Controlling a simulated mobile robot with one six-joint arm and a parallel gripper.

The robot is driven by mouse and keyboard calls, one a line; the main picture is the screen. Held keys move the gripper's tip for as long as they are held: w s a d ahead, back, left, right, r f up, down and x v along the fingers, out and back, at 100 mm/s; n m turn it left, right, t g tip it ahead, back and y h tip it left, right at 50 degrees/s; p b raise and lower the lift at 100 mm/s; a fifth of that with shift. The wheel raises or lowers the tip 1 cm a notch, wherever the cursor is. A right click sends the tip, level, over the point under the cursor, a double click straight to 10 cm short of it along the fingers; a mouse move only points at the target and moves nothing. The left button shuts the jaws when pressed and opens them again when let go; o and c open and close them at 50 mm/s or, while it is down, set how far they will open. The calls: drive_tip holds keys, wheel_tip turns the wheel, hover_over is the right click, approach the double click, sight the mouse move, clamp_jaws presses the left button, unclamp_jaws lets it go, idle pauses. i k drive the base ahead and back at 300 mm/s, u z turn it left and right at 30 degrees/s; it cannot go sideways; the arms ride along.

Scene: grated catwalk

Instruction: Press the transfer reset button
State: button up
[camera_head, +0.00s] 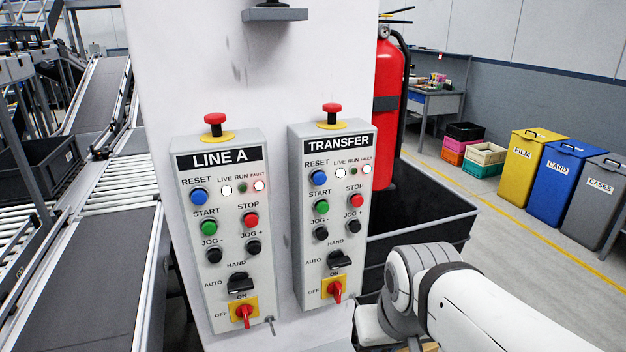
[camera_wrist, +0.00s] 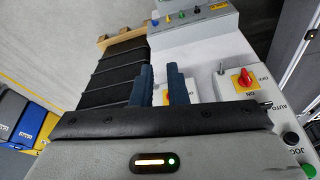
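The TRANSFER panel (camera_head: 330,215) is the right one of two grey boxes on the white column. Its blue RESET button (camera_head: 319,178) is at upper left, above the green START button (camera_head: 321,207). Beside it are the LIVE, RUN and FAULT lamps; LIVE glows white and FAULT glows pale red. In the wrist view, my gripper (camera_wrist: 160,69) has two blue fingers apart with nothing between them. A yellow plate with a red switch (camera_wrist: 181,92) shows partly behind the right finger. The blue RESET button is not seen in the wrist view. My gripper is outside the head view.
The LINE A panel (camera_head: 219,228) stands left of TRANSFER, with its own blue RESET button (camera_head: 199,196). Red mushroom buttons top both boxes. A fire extinguisher (camera_head: 388,110) and black bin (camera_head: 425,215) are right of the column. Conveyors (camera_head: 100,270) run at left; open floor lies right.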

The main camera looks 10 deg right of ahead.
sight(319, 178)
drive_tip(key=z, duration=0.25)
drive_tip(key=k, duration=1.25)
drive_tip(key=u, duration=0.55)
drive_tip(key=i, duration=1)
drive_tip(key=u, duration=0.05)
